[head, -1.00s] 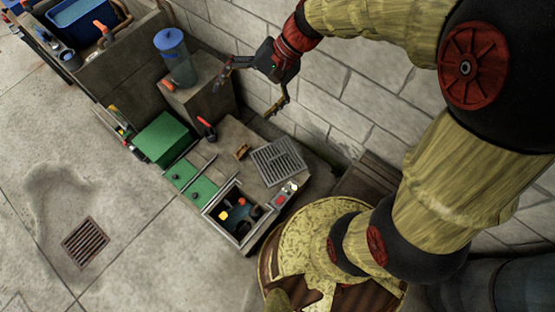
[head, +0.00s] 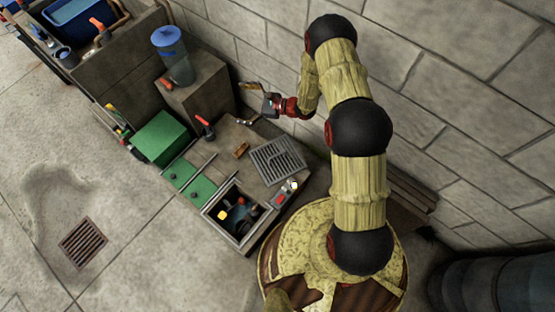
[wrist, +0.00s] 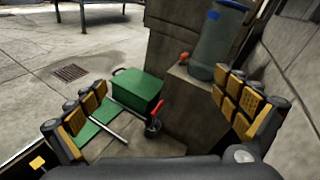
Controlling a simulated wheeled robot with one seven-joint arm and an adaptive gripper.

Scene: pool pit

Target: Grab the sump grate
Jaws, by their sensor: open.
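A grey slotted metal grate (head: 278,160) lies flat on the right part of the low concrete bench, just behind an open square pit (head: 236,213). A second, brownish slotted grate (head: 83,243) is set in the floor at the left; it also shows in the wrist view (wrist: 69,73). My gripper (head: 244,104) is open and empty, above the back of the bench, up-left of the grey grate in the head view. Its spread fingers with yellow pads show in the wrist view (wrist: 165,92). The grey grate is not in the wrist view.
A green box (head: 161,138) and green panels (head: 188,182) lie left of the pit. A red-handled valve (head: 205,127) and a small brown block (head: 241,150) stand near the grate. A clear blue-topped cylinder (head: 173,57) stands on a concrete block. The block wall runs close behind.

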